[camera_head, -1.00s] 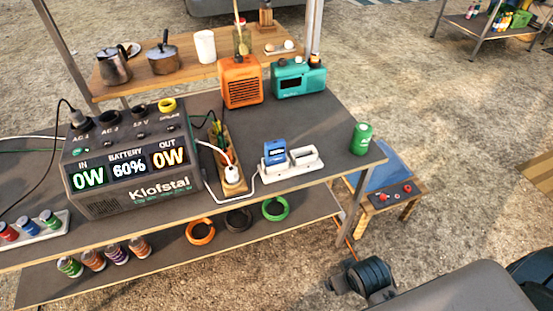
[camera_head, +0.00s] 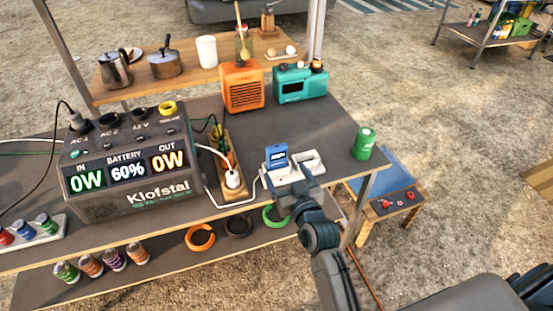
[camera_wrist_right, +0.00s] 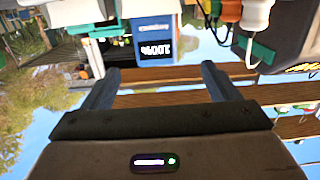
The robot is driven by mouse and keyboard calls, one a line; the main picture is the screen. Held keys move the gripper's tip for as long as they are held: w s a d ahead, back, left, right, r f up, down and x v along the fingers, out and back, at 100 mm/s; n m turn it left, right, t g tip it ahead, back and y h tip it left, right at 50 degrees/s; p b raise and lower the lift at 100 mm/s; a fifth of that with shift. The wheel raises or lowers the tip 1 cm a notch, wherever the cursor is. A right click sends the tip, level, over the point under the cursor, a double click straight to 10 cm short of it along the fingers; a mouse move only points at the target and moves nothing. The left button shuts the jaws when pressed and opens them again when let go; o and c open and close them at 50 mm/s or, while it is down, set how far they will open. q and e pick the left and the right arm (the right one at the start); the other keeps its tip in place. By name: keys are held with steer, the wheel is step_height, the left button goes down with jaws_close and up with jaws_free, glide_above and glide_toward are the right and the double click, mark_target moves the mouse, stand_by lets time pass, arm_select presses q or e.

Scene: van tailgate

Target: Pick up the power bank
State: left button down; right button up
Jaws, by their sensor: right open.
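The power bank, a blue block (camera_head: 277,155), stands upright in the left slot of a white dock (camera_head: 308,167) near the front edge of the grey table. In the right wrist view the power bank (camera_wrist_right: 155,28) appears upside down, with a small screen reading 100%. My right gripper (camera_head: 294,184) is just in front of the dock, partly hidden by its own wrist in the head view. In the wrist view its two fingers (camera_wrist_right: 158,82) are apart with nothing between them, and the power bank is just beyond their tips. My left gripper is not in view.
A grey power station (camera_head: 130,185) stands to the left, and a power strip (camera_head: 236,192) with a white plug lies beside the dock. A green can (camera_head: 364,143) stands to the right. Orange (camera_head: 243,90) and teal (camera_head: 300,84) radios stand behind. Bare tabletop lies between radios and dock.

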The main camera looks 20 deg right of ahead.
mark_target(275, 145)
steer(key=shift+t, duration=0.3)
steer(key=w, duration=0.2)
steer(key=w+r+p, duration=0.1)
steer(key=w, duration=0.2)
steer(key=shift+w+a+r, duration=0.1)
steer(key=shift+w, duration=0.95)
steer(key=shift+w+f+p, duration=0.2)
steer(key=shift+w+p, duration=0.6)
steer(key=shift+w, duration=1.45)
steer(key=c, duration=1.2)
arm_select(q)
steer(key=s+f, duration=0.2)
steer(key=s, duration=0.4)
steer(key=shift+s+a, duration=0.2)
arm_select(e)
steer(key=shift+c, duration=0.5)
steer(key=shift+d+r, duration=0.1)
steer(key=shift+d, duration=0.1)
